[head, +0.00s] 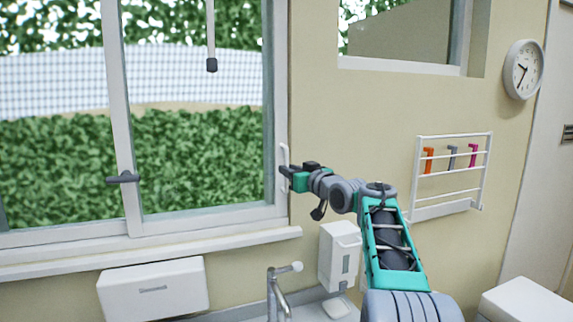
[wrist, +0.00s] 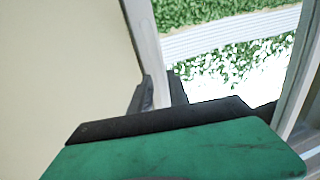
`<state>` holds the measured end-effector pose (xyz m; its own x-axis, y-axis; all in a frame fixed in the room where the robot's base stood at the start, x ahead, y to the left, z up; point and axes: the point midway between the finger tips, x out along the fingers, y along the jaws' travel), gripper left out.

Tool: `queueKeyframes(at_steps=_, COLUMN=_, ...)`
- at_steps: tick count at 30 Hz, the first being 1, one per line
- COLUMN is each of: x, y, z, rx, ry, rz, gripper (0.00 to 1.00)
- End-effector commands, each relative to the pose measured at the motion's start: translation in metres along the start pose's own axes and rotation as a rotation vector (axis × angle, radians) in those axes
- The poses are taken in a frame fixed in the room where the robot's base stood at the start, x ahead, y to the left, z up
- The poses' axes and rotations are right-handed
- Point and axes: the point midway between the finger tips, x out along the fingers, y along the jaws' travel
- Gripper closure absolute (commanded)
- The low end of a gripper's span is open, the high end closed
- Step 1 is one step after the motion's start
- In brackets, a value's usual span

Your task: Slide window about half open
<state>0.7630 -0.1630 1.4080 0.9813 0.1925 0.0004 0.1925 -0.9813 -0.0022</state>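The window (head: 200,120) fills the left of the head view, with white frames and a hedge outside. A white upright stile (head: 117,100) stands between its panes, with a dark latch (head: 123,178) low on it. The pane's right stile (head: 275,110) stands by the right jamb, with no clear gap there. A slim white pull handle (head: 284,155) is at that edge. My gripper (head: 285,171) is at the handle. In the wrist view the dark fingers (wrist: 161,94) sit close on both sides of a white upright bar (wrist: 148,45), apparently the handle. The fingertips are partly hidden.
Below the sill (head: 150,250) are a white wall box (head: 153,288), a tap (head: 280,290) and a soap dispenser (head: 340,255). A white wall rack (head: 450,175) with coloured hooks and a clock (head: 523,70) are at right. A dark-tipped rod (head: 211,40) hangs before the glass.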

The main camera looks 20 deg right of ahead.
Motion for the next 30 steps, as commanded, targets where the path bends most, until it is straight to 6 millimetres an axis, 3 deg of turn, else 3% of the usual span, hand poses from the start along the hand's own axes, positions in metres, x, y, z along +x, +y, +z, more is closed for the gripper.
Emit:
queueKeyframes(at_steps=6, x=0.022, y=-0.001, z=-0.001, rx=0.0, ry=-0.001, rz=0.0, gripper=0.78)
queueKeyframes(at_steps=12, x=0.022, y=0.0, z=0.0, rx=0.0, ry=0.0, rz=0.001, gripper=0.78)
queueKeyframes(at_steps=21, x=0.021, y=0.0, z=0.0, rx=0.0, ry=-0.001, rz=0.001, gripper=1.0)
queueKeyframes(at_steps=30, x=0.021, y=0.0, z=0.0, rx=0.0, ry=-0.001, rz=0.001, gripper=1.0)
